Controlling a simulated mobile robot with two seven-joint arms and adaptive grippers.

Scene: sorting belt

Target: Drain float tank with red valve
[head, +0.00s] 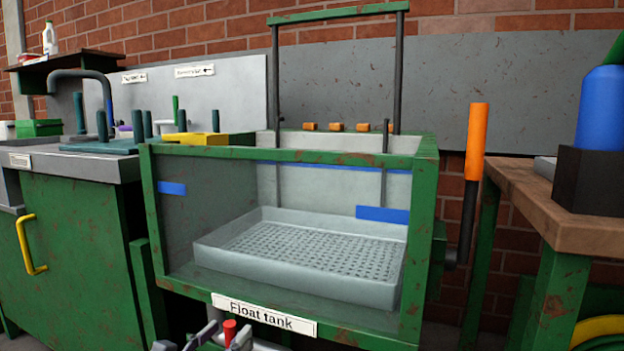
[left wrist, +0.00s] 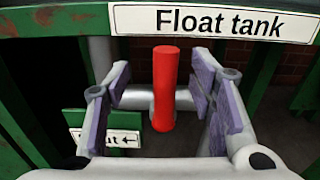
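The float tank (head: 420,240) is a green-framed, glass-fronted box with a grey perforated tray (head: 300,285) inside. Its "Float tank" label (head: 263,315) is on the lower front rail and also shows in the left wrist view (left wrist: 215,22). The red valve handle (left wrist: 163,90) stands upright on a grey pipe below the label; its top shows in the head view (head: 230,331). My left gripper (left wrist: 163,88) is open, with one purple-padded finger on each side of the handle and a visible gap to both. My right gripper is not in view.
An orange-topped lever (head: 478,140) stands at the tank's right side. A wooden bench (head: 540,195) with a blue bottle (head: 602,108) is further right. A green cabinet (head: 75,250) with a sink counter is left. A small arrow sign (left wrist: 105,140) hangs below the tank.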

